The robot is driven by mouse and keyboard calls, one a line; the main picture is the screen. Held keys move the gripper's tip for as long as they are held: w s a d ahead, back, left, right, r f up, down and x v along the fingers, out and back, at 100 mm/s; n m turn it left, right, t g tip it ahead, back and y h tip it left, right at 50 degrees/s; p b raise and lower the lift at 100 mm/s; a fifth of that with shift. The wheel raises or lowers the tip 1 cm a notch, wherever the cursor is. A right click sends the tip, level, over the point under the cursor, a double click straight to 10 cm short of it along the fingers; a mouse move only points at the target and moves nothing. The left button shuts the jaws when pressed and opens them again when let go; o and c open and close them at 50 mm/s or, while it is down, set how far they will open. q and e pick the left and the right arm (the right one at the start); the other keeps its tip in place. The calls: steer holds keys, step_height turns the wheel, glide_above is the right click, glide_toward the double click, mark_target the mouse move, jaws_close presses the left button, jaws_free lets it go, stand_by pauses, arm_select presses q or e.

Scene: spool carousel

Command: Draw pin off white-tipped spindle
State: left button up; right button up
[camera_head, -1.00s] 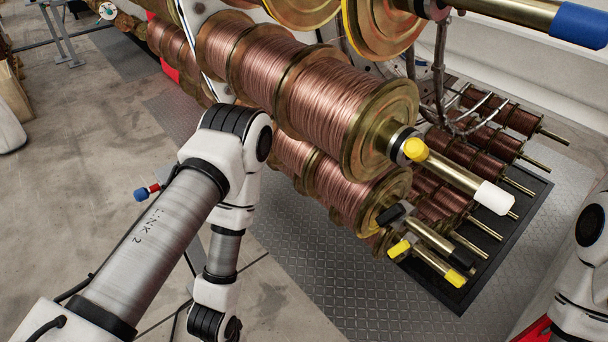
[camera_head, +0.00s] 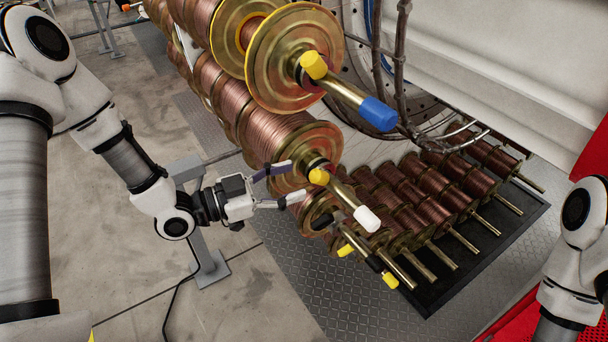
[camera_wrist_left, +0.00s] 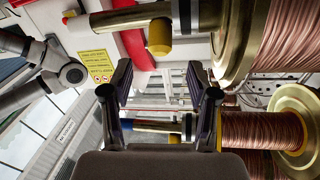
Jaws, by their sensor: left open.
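The white-tipped spindle (camera_head: 367,218) sticks out of the middle copper spool toward the lower right in the head view. Its pin shows as a yellow knob (camera_head: 319,176) by the spool's brass flange. My left gripper (camera_head: 291,181) is open and empty, its two fingers reaching toward the knob from the left, apparently short of it. In the left wrist view, the yellow knob (camera_wrist_left: 160,38) is at the top, beyond the open fingers (camera_wrist_left: 163,92). The pin's shaft is hidden. My right gripper is out of view.
A blue-tipped spindle (camera_head: 377,113) with its own yellow knob (camera_head: 313,65) lies above. Spindles with black and yellow tips (camera_head: 389,280) lie below. Several spools rest on a black mat (camera_head: 462,272) at right. A grey stand (camera_head: 208,262) is below my left wrist.

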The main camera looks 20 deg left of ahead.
mark_target(313, 175)
arm_select(q)
steer(key=p+x, duration=0.1)
steer(key=x, duration=0.4)
steer(key=shift+w+d, duration=0.15)
steer(key=shift+w, duration=0.1)
steer(key=shift+d, duration=0.15)
jaws_close()
